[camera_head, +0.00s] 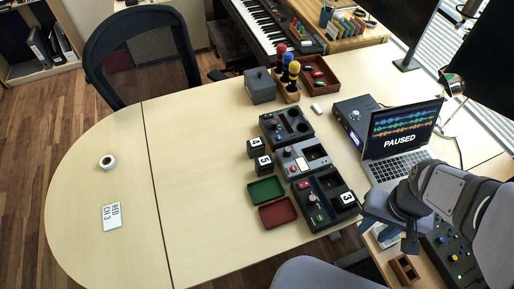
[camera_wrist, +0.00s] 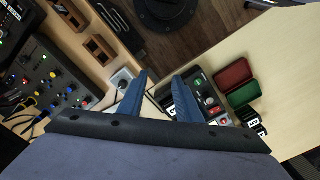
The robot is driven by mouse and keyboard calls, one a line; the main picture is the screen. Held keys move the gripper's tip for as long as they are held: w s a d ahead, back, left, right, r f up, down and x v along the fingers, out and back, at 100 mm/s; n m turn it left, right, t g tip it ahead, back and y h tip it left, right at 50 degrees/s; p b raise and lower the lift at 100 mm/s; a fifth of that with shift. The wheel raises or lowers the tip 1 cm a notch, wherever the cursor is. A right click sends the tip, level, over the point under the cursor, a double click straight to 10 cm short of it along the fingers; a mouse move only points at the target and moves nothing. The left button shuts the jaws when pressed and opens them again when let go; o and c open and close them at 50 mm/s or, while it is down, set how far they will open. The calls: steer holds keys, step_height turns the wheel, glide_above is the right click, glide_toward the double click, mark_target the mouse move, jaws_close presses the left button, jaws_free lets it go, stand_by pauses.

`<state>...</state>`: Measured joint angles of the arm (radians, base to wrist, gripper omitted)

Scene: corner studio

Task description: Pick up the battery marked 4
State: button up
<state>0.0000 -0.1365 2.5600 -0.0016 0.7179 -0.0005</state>
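The battery marked 4 (camera_head: 255,147) is a small black block with a white number label. It stands on the table at the left of a row of dark devices, beside the battery marked 5 (camera_head: 264,165). A third battery, marked 3 (camera_head: 347,199), sits at the near device (camera_head: 321,207). In the wrist view, the battery marked 4 (camera_wrist: 261,132) is small at the right edge of the table group. My gripper (camera_wrist: 160,76) is open, with nothing between its blue fingers. It hangs near the table's right edge, well away from the batteries.
A green tray (camera_head: 266,202) and a red tray (camera_head: 277,225) lie near the batteries. A laptop (camera_head: 403,140) reads PAUSED. A stand with colored microphones (camera_head: 291,95) is behind. A card reading RED CH 3 (camera_head: 112,216) and a tape roll (camera_head: 107,161) lie left; the left tabletop is mostly clear.

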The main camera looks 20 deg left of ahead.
mark_target(257, 144)
steer(key=shift+o, duration=0.4)
steer(key=o, duration=0.6)
steer(key=shift+c, duration=0.2)
